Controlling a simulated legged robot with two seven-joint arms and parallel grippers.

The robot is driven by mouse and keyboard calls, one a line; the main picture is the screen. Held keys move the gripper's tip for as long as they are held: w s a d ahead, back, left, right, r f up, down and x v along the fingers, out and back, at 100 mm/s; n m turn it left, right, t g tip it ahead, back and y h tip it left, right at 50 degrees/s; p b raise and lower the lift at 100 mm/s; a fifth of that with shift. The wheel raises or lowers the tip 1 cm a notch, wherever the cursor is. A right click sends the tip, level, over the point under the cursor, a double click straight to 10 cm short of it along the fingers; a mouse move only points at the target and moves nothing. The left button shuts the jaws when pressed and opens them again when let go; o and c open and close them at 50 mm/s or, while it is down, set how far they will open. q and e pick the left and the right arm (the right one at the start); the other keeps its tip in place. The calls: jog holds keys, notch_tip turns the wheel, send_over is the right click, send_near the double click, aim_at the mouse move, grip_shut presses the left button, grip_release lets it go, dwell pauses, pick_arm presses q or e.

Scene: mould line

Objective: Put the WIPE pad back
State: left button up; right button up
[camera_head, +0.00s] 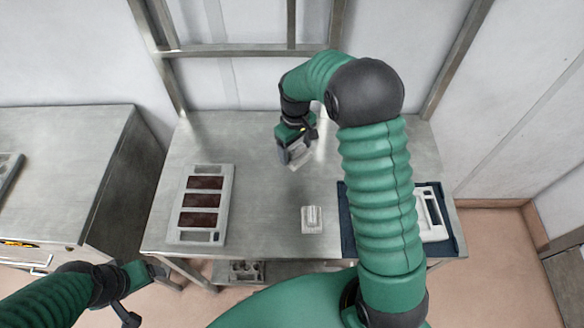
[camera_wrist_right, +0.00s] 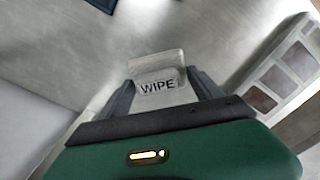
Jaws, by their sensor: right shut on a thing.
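My right gripper (camera_head: 297,152) is above the middle of the steel table, pointing down. Its two dark fingers are shut on the white WIPE pad (camera_wrist_right: 157,87), whose black lettering faces the right wrist camera. In the head view the pad is a small pale shape at the fingertips. A small white square stand (camera_head: 312,226) with a pale raised piece on it is on the table nearer to me, apart from the gripper. My left gripper (camera_head: 158,272) is low at the left, beside the table's front edge; its fingers are too small to read.
A white mould tray (camera_head: 224,205) with several dark brown cavities lies at the left of the table. A dark blue mat (camera_head: 348,220) with a white frame (camera_head: 437,228) lies at the right, partly hidden by my right arm. A second steel table (camera_head: 75,150) stands at the left.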

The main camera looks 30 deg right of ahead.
jog(key=f, duration=0.3)
jog(key=d+f+p, duration=0.1)
jog(key=f, duration=0.2)
jog(key=f+p, duration=0.1)
jog(key=f, duration=0.2)
jog(key=shift+w+d+f, duration=0.15)
jog(key=shift+d+f, duration=0.05)
jog(key=shift+f, duration=0.25)
jog(key=o, duration=1.2)
jog(key=shift+a, duration=0.1)
